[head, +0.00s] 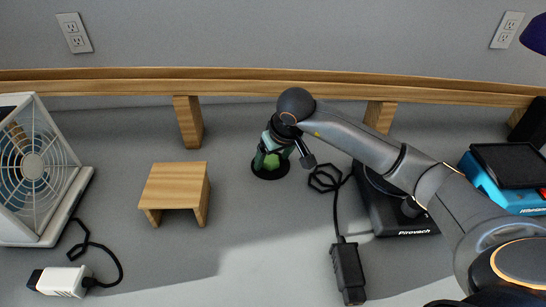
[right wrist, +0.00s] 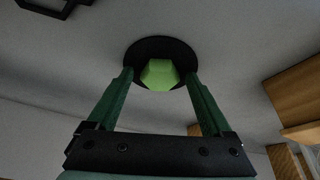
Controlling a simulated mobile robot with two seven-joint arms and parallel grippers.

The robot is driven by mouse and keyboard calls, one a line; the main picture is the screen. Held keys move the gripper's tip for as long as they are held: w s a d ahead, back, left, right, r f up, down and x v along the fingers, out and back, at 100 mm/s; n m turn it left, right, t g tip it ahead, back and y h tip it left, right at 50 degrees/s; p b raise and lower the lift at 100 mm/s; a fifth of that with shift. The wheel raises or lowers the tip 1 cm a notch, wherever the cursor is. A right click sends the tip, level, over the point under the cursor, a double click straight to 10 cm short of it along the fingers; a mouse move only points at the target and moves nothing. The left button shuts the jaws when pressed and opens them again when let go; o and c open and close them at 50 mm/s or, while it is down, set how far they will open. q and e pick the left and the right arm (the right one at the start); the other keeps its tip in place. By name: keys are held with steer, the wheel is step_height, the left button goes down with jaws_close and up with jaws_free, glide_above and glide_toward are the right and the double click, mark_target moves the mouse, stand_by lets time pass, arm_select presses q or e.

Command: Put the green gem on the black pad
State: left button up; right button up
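The green gem (head: 270,161) is a small faceted piece at the round black pad (head: 268,175), near the middle of the table. In the right wrist view the gem (right wrist: 160,75) appears within the outline of the pad (right wrist: 152,47), apparently resting on it. My right gripper (head: 273,158) is above the pad, pointing down, with its green fingers on both sides of the gem. In the right wrist view a gap shows between each fingertip and the gem, so the gripper (right wrist: 158,79) is open. My left gripper is out of view.
A small wooden stand (head: 176,187) is left of the pad. A black cable (head: 335,195) lies close on the right, beside a black device (head: 393,205). A fan (head: 38,170) stands far left, a blue device (head: 505,180) far right.

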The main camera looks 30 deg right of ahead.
steer(key=shift+o, duration=0.4)
steer(key=shift+r, duration=0.1)
steer(key=shift+r, duration=0.25)
steer(key=p+v, duration=0.1)
steer(key=v, duration=1)
steer(key=shift+s+r, duration=0.25)
steer(key=shift+s, duration=0.05)
